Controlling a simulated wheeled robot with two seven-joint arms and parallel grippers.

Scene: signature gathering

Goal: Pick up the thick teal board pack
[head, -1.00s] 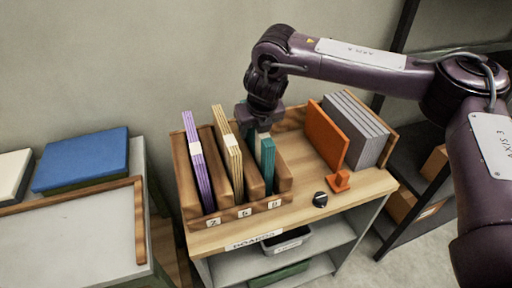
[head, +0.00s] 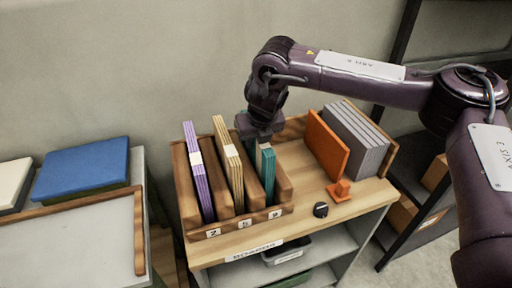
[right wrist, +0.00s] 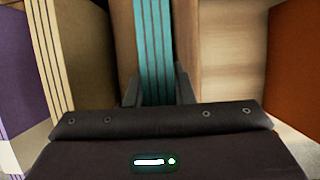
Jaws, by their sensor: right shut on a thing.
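The teal board pack (head: 268,168) stands upright in the right-hand slot of a wooden rack (head: 232,222) on the cabinet top. It shows as a striped teal edge in the right wrist view (right wrist: 153,45). My right gripper (head: 263,140) reaches down from above and is shut on the upper part of the pack, a finger on each side. The gripper hides part of the pack's top. The pack's lower end is still between the rack's wooden dividers. My left gripper is not in view.
A cream pack (head: 228,160) and a purple pack (head: 199,175) stand left in the same rack. A blue board (head: 85,168) lies on the left table.

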